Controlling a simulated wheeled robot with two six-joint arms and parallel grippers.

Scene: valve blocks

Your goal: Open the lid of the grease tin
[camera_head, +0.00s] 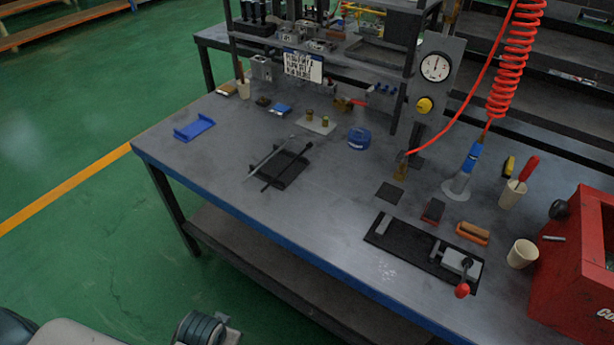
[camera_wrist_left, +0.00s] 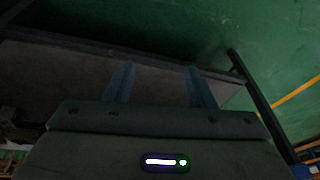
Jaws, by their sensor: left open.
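A small round blue tin (camera_head: 359,138), which looks like the grease tin, stands upright on the workbench towards the back, right of the middle. Its blue top looks closed, but it is too small to make out the lid edge. My left gripper (camera_wrist_left: 160,80) shows in the left wrist view with its two bluish fingers apart and nothing between them. It is away from the tin, facing the bench's lower shelf and the green floor. No gripper shows clearly in the head view, and my right gripper is not seen.
On the workbench (camera_head: 225,140), a small plate with brass parts (camera_head: 316,123) stands left of the tin. A dark tray with rods (camera_head: 283,165) lies front left. A red hose (camera_head: 466,128) hangs to the right. A black clamp fixture (camera_head: 425,255) lies at front right. Bench before the tin is clear.

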